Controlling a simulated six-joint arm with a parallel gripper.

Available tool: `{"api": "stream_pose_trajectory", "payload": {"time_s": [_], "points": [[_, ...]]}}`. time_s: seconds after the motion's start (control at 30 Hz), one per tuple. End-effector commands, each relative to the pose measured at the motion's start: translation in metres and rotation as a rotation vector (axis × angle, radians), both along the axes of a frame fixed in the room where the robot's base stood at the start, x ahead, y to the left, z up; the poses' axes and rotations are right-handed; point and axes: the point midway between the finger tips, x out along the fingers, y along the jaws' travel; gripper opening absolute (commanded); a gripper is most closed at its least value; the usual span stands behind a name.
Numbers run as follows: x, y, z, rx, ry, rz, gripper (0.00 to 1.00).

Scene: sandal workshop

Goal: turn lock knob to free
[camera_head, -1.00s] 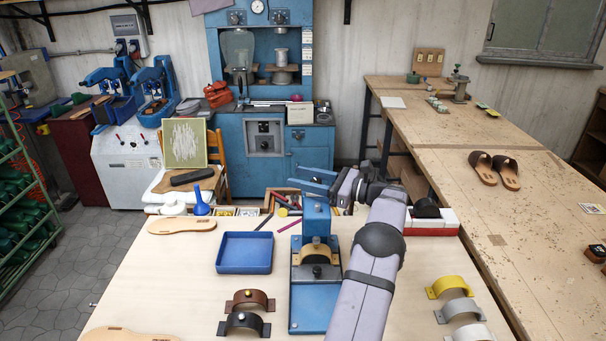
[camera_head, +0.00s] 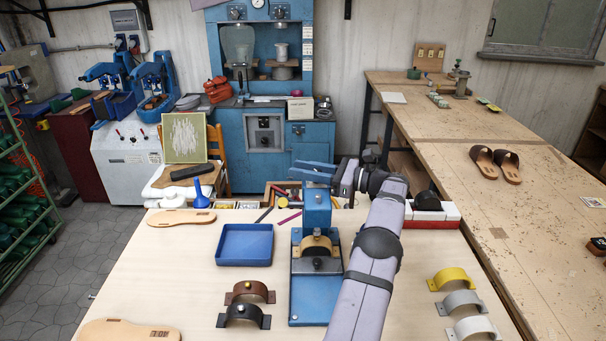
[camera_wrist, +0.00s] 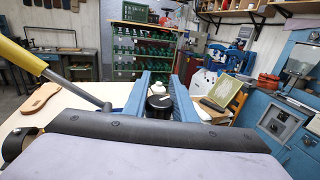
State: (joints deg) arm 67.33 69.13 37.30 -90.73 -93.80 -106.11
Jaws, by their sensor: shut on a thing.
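The lock knob (camera_wrist: 159,105) is black and round with a pale mark on its top in the wrist view. It sits between the two blue fingers of my gripper (camera_wrist: 160,90), which are shut on it from both sides. In the head view my gripper (camera_head: 315,172) is at the top of the blue press post (camera_head: 317,208), and the fingers hide the knob there. A tan half-round strap piece (camera_head: 316,243) and a small dark knob sit lower on the blue fixture (camera_head: 315,300). Which setting the lock knob points to cannot be told.
A yellow-handled lever (camera_wrist: 22,56) rises at the left in the wrist view. A blue tray (camera_head: 244,246) stands left of the fixture. Brown (camera_head: 250,291) and black (camera_head: 244,315) straps lie at front left; a yellow strap (camera_head: 453,279) and paler ones lie right.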

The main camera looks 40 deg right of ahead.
Motion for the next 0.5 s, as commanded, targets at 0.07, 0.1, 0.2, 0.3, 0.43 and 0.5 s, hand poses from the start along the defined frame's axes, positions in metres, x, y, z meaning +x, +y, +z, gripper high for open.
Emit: {"api": "stream_pose_trajectory", "payload": {"time_s": [0.07, 0.1, 0.2, 0.3, 0.43, 0.5], "points": [[0.0008, -0.0027, 0.0026, -0.008, -0.013, 0.003, 0.02], [0.0005, -0.0024, 0.0031, -0.009, -0.013, 0.010, 0.02], [-0.0005, -0.0006, 0.0033, -0.010, -0.011, 0.030, 0.02], [-0.0015, 0.0012, 0.0038, -0.011, -0.008, 0.044, 0.02], [-0.0028, 0.0032, 0.0053, -0.012, -0.005, 0.056, 0.02], [-0.0030, 0.0036, 0.0059, -0.013, -0.004, 0.058, 0.02]]}}
